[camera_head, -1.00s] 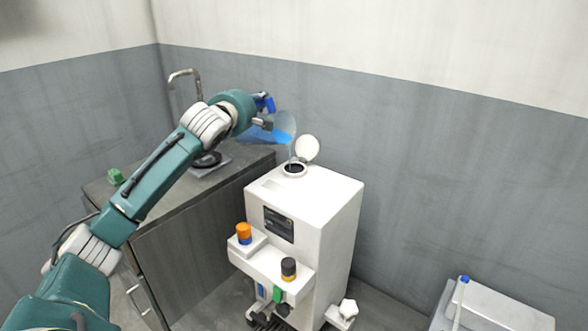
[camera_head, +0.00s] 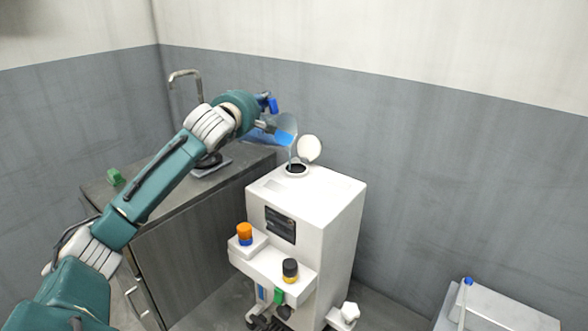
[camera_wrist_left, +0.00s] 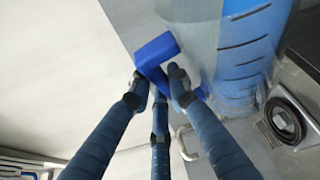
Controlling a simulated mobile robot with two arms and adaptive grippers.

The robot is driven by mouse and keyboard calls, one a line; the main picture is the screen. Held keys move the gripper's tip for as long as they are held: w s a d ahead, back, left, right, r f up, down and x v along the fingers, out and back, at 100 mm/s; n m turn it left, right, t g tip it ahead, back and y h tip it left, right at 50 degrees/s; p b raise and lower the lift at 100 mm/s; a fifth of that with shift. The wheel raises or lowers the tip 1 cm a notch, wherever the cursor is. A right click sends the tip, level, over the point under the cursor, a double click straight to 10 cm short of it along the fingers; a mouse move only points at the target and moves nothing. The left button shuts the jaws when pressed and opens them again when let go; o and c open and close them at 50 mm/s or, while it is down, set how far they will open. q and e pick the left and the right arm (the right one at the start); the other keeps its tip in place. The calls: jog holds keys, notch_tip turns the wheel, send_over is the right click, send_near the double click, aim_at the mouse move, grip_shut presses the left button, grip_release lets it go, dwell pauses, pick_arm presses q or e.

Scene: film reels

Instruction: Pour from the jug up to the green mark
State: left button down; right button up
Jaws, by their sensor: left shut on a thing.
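My left gripper (camera_head: 268,112) is shut on the blue handle (camera_wrist_left: 155,55) of a clear jug (camera_head: 289,123). The jug is tilted above the white machine (camera_head: 325,195), and blue liquid lies toward its lip. A thin stream falls from the lip to the round filling opening (camera_head: 297,169), whose white lid (camera_head: 309,149) stands open. In the left wrist view the jug (camera_wrist_left: 245,45) shows dark measuring lines and blue liquid. A green piece (camera_head: 279,297) and a narrow blue strip (camera_head: 262,292) show low on the machine's front; the green mark is too small to make out surely. My right gripper is out of view.
A dark counter (camera_head: 190,198) with a tap (camera_head: 186,77) and a small green object (camera_head: 115,177) stands left of the machine. Orange (camera_head: 244,231) and black (camera_head: 290,267) knobs sit on its front ledge. A pale box (camera_head: 500,308) is at lower right.

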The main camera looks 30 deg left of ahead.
pick_arm(q)
jog(key=shift+w+a+r+n+p, duration=0.1)
jog(key=shift+a+r+n+p, duration=0.2)
jog(key=shift+a+n+p, duration=0.25)
jog(key=shift+w+a+r+n+g+h+p, duration=0.1)
jog(key=shift+a+r+n+g+h+p, duration=0.15)
jog(key=shift+n, duration=0.2)
jog(key=shift+a+n+g+h+p, duration=0.15)
jog(key=shift+a+n+h+p, duration=0.05)
jog(key=shift+n+h+p, duration=0.2)
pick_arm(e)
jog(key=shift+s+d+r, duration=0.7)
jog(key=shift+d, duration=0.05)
pick_arm(q)
jog(key=shift+r, duration=0.15)
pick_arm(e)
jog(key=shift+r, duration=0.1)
